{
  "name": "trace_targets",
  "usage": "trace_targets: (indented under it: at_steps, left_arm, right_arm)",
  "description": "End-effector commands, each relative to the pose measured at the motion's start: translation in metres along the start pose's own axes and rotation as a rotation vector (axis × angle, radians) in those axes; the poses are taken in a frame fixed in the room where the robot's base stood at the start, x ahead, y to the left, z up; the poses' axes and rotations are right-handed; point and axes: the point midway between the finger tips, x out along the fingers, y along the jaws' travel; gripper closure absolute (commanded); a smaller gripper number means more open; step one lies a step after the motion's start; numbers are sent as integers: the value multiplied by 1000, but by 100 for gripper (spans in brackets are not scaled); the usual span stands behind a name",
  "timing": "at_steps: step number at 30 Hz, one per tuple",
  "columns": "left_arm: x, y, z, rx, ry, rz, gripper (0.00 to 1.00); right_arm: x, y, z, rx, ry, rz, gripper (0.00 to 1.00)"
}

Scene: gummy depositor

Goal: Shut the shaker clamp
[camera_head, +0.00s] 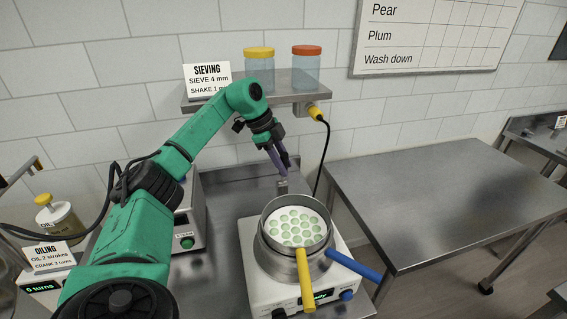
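The shaker (258,283) is a white box with a small green display on its front. A round metal sieve (268,213) holding several pale green gummies sits on it, stacked on another metal ring. A yellow handle (304,278) points to the front and a blue handle (352,266) to the right. A small grey upright piece (282,187) behind the sieve looks like the clamp; its state is unclear. My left gripper (283,168) points down just above and behind it. Its slim fingers look close together; contact and opening are unclear. My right gripper is not in view.
A wall shelf (285,94) with two lidded jars and a SIEVING sign (207,80) is above. A black cable with a yellow plug (315,111) hangs behind the shaker. The steel table (430,190) at right is bare.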

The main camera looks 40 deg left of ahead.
Motion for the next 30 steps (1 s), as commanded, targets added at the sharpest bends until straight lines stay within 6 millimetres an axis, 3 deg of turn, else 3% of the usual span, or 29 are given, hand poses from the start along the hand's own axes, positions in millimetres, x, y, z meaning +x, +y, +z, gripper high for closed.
trace_targets:
  at_steps: [1, 2, 30]
  left_arm:
    - [0, 0, 0, 0, -1, 1, 92]
    - [0, 0, 0, 0, -1, 1, 100]
    - [1, 1, 2, -2, -5, 5, 100]
  right_arm:
    - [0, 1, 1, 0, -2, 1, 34]
    - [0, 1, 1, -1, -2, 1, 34]
    - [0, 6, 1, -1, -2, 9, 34]
